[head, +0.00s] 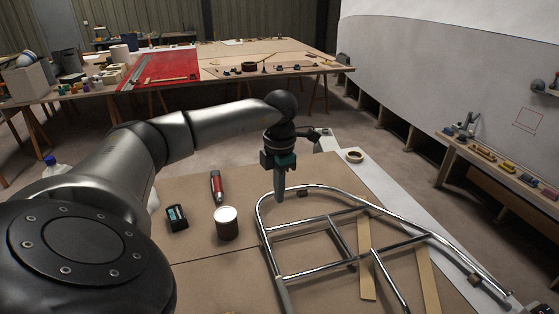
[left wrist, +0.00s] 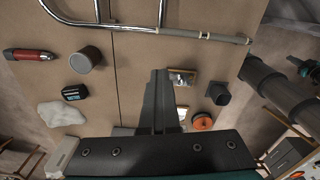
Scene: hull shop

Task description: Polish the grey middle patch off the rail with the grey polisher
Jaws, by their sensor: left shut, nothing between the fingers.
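The chrome tube rail (head: 266,232) lies on the workbench at the right. In the left wrist view its near tube runs along the top, with a duller grey length and narrow bands (left wrist: 205,36); which part is the middle patch is hard to tell. A dark grey block (left wrist: 218,93) stands right of my fingers in that view; it may be the polisher, but I cannot be sure. My right gripper's fingers do not show.
A can (head: 227,224), a red-handled tool (head: 217,187) and a black meter (head: 177,217) stand left of the rail. An orange disc (left wrist: 202,121) and a small framed item (left wrist: 182,77) lie near my fingers. A tape roll (head: 355,156) lies beyond the rail.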

